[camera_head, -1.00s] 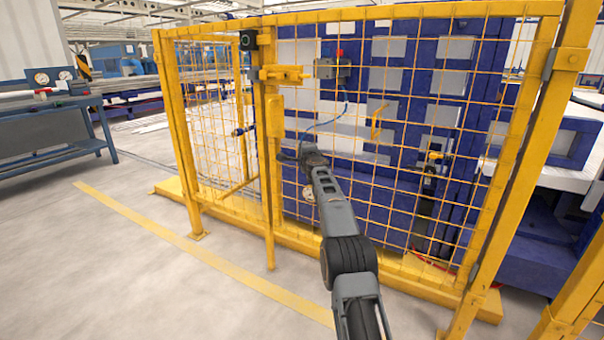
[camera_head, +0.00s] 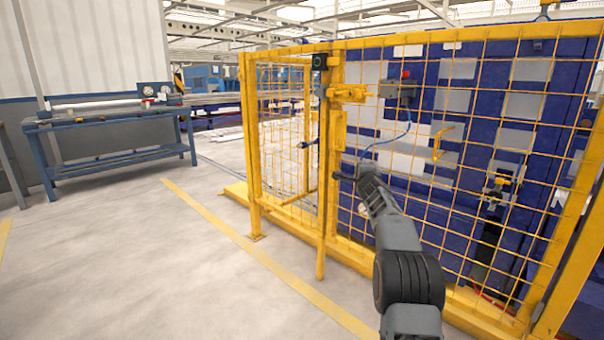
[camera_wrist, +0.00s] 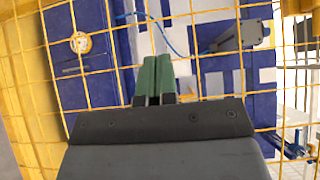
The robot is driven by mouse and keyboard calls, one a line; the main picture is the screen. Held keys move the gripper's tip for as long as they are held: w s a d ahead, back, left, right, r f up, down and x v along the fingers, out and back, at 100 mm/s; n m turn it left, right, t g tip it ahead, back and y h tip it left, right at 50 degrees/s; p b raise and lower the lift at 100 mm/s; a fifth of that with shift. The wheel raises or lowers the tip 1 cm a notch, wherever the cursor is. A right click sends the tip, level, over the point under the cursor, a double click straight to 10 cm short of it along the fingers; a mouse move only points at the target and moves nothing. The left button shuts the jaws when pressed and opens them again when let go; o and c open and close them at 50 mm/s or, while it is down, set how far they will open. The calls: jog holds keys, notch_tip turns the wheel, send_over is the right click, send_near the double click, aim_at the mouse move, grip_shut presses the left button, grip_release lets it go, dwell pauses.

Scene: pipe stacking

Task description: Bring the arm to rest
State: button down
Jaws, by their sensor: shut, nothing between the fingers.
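My arm reaches up from the bottom of the head view toward the yellow mesh fence (camera_head: 333,150). My gripper (camera_head: 346,177) is at its far end, beside the gate post, small and dark in this view. In the wrist view the two green fingers of my gripper (camera_wrist: 154,82) are together, with nothing between them. The mesh shows close beyond the fingers. I cannot tell whether the fingertips touch it.
A blue workbench (camera_head: 105,125) with gauges stands at the left. A blue and grey panelled machine (camera_head: 460,90) stands behind the mesh. The floor at the left is clear, with a yellow line (camera_head: 270,275).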

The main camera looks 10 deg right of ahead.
jog(key=s+a+r+n+y+p, duration=0.3)
jog(key=a+r+p, duration=0.3)
jog(key=r, duration=0.1)
jog(key=s+a+r+n+y+p, duration=0.2)
jog(key=a+r+n+p, duration=0.2)
jog(key=a+r+p, duration=0.3)
jog(key=s+a+r+n+g+y+p, duration=0.35)
jog(key=s+a+r+n+p, duration=0.25)
jog(key=s+a+r+p, duration=0.3)
jog(key=s+a+r+n+g+p, duration=0.1)
jog(key=s+a+n+g+p, duration=0.15)
jog(key=s+p, duration=0.35)
jog(key=s+a+r+n+g+p, duration=0.1)
jog(key=s+a+g+p, duration=0.2)
jog(key=s, duration=0.5)
jog(key=s+d+n+g+h+p, duration=0.1)
jog(key=s+n+g+h+p, duration=0.1)
jog(key=s+p, duration=0.3)
jog(key=s+d+n+g+h+p, duration=0.1)
jog(key=s+p, duration=0.5)
jog(key=s, duration=0.8)
jog(key=shift+d+f+n+g+h, duration=0.2)
jog(key=shift+d+n+g+h, duration=0.25)
jog(key=shift+g+h, duration=0.55)
jog(key=shift+w+a, duration=0.1)
jog(key=shift+a, duration=0.05)
